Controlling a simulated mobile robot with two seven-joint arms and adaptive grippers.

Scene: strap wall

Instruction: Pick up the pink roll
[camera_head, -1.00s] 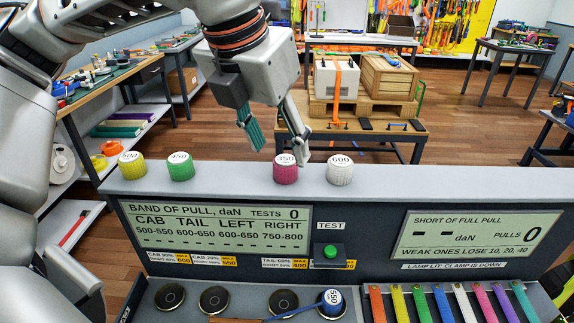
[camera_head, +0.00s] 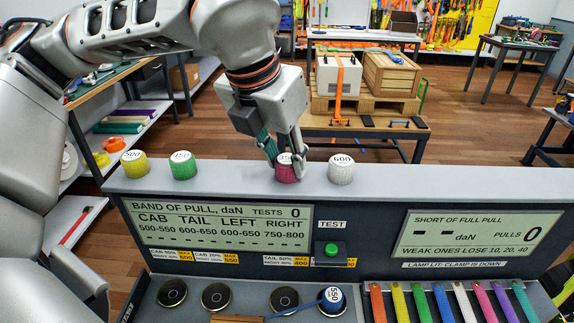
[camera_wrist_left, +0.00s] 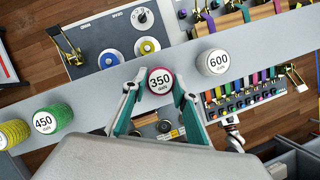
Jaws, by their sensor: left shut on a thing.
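The pink roll (camera_head: 287,172), labelled 350, sits upright on the grey top ledge of the console in the head view. It also shows in the left wrist view (camera_wrist_left: 160,82), between the two fingertips. My left gripper (camera_head: 285,167) has come down from above, with one finger on each side of the roll, and is shut on it. The roll's base appears to be at ledge level; I cannot tell whether it is lifted at all.
On the same ledge stand a white roll (camera_head: 341,170) close on the right, and a green roll (camera_head: 183,165) and a yellow roll (camera_head: 134,163) farther left. A blue roll (camera_head: 332,301) sits on the lower panel. Coloured straps (camera_head: 440,302) hang at lower right.

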